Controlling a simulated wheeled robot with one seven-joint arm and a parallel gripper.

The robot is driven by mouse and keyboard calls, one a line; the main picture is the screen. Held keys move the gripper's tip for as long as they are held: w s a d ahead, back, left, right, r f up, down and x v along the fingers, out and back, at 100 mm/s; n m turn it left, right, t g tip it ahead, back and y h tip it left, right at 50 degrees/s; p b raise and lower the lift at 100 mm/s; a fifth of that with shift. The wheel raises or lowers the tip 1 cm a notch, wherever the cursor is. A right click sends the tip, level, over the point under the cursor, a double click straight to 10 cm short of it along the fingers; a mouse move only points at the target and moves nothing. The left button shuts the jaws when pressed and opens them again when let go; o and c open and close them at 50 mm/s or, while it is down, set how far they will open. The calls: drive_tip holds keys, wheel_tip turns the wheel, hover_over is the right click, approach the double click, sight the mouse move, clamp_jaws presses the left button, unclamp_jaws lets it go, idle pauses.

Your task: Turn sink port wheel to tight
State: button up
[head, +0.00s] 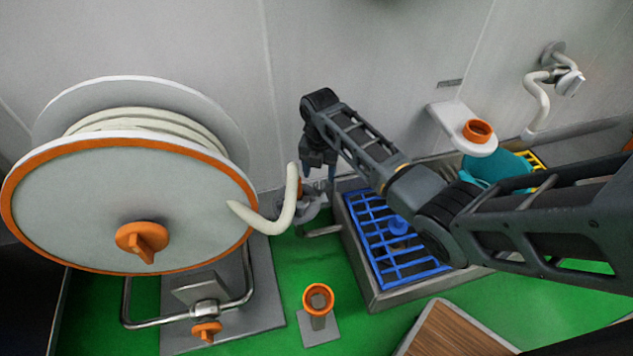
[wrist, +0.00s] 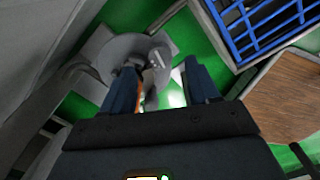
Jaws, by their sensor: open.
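A grey port fitting (head: 312,205) stands at the left end of the sink (head: 375,298), by the back wall. A sliver of orange on it, likely the port wheel (head: 305,187), shows just below my gripper (head: 319,172). The gripper points down over the fitting with its fingers apart. In the wrist view the fitting (wrist: 125,50) lies beyond and between the dark blue fingers of my gripper (wrist: 160,82). An orange edge shows beside the left finger. Most of the wheel is hidden, and I cannot tell its turn or whether the fingers touch it.
A large hose reel (head: 80,205) stands left, its cream hose end (head: 290,195) curving close to my gripper. An orange-topped post (head: 318,298) stands in front. A blue grate (head: 385,245) covers the sink. A wooden board (head: 450,335) lies front right. Green floor lies between.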

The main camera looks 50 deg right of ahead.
sight(319, 184)
drive_tip(key=shift+f+b, duration=0.65)
drive_tip(key=shift+f, duration=1.45)
drive_tip(key=c, duration=1)
drive_tip(key=shift+c, duration=0.2)
